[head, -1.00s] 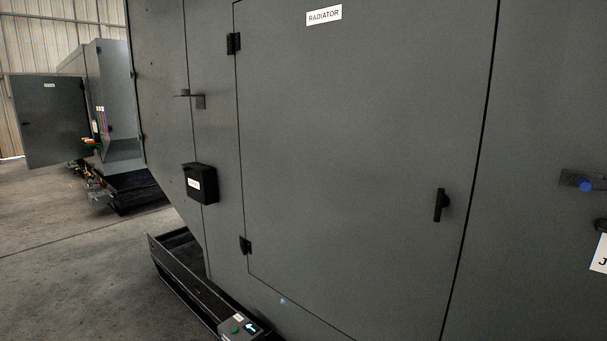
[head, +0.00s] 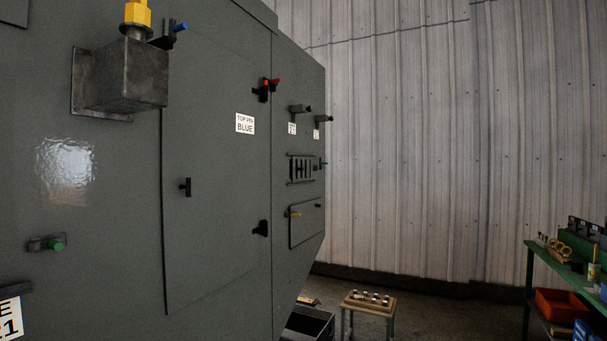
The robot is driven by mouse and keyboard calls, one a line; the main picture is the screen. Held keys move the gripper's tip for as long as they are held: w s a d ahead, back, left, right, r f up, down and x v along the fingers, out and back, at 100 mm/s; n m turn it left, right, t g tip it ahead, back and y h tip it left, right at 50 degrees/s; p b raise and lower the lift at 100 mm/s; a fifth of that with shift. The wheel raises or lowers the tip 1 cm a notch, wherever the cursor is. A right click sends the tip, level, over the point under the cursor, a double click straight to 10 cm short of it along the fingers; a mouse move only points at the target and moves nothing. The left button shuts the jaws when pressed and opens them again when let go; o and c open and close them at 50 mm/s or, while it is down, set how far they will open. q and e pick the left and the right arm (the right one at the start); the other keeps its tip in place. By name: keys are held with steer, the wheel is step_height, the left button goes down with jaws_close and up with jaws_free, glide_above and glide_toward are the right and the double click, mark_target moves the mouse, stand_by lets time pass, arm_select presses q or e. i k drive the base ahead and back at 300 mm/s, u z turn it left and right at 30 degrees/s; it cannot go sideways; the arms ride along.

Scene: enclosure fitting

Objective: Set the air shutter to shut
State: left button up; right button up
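A dark slatted vent (head: 301,168), which looks like the air shutter, is on the far right part of the grey enclosure wall, seen at a steep angle. Neither of my grippers is in view.
The grey enclosure (head: 110,210) fills the left, with a door labelled "TOP PIN BLUE" (head: 245,123) and a protruding metal box (head: 125,75). A small stool (head: 367,300) holding small parts stands beyond its corner. A green shelf (head: 560,257) is at right. Floor between them is clear.

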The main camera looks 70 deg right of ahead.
mark_target(312, 168)
steer(key=z, duration=2.95)
steer(key=i, duration=3.15)
steer(key=u, duration=0.4)
